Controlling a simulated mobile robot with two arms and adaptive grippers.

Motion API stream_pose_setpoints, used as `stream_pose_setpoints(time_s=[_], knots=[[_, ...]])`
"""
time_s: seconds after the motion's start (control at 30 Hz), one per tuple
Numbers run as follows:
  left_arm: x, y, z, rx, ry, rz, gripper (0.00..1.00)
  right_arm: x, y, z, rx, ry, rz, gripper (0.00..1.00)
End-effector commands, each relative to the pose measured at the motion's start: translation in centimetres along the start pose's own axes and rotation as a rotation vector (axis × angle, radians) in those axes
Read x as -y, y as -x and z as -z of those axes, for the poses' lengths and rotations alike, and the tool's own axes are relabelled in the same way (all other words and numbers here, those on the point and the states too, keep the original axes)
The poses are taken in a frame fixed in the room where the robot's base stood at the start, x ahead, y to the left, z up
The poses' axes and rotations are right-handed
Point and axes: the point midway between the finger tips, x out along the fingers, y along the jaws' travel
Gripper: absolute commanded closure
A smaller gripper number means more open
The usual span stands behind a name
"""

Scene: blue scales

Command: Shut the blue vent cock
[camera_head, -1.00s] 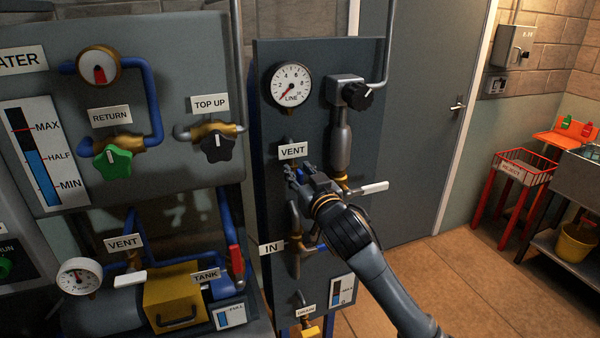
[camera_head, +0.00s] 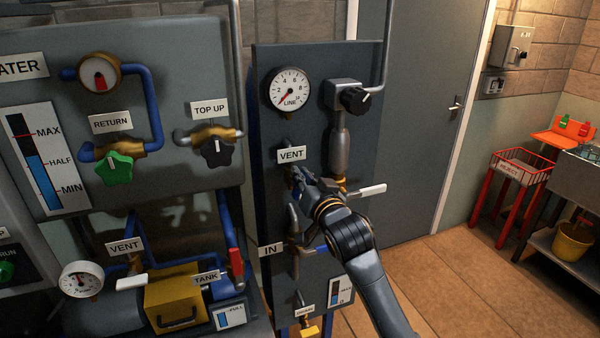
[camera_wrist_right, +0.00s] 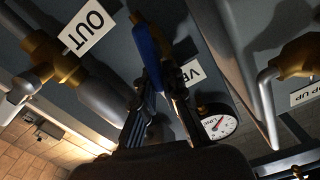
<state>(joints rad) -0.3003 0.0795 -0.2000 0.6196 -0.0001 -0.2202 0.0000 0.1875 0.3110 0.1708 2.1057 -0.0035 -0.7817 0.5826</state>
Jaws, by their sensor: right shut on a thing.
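The blue vent cock handle (camera_wrist_right: 151,45) shows in the right wrist view, running down between the fingers of my right gripper (camera_wrist_right: 163,88). In the head view my right gripper (camera_head: 299,181) is at the middle panel, just below the upper VENT label (camera_head: 291,155), shut on the blue handle. There its fingers hide nearly all of the handle and its pipe. The VENT label is upside down and partly covered in the wrist view (camera_wrist_right: 191,72). My left gripper is not in view.
A white-handled cock (camera_head: 372,190) sticks out right of my gripper. The LINE gauge (camera_head: 289,88) and a black knob (camera_head: 355,99) are above. Another VENT label (camera_head: 124,246) with a white handle (camera_head: 131,282) is at the lower left. Open floor lies to the right.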

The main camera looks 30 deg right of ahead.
Motion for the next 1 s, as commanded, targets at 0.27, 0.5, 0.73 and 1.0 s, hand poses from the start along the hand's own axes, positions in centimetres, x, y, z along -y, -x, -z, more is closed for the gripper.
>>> stream_pose_setpoints(time_s=[0.27,0.5,0.73,1.0], knots=[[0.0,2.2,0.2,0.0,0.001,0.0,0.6,-0.7,0.0,0.2,0.002,-0.27,-0.002,1.0],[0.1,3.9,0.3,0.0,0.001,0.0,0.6,-1.2,0.0,0.0,0.001,-0.497,-0.002,1.0],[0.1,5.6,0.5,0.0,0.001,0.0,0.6,-1.7,0.0,-0.4,0.001,-0.715,-0.002,1.0],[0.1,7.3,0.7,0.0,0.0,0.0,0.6,-2.2,0.0,-0.9,0.0,-0.959,-0.002,1.0]])
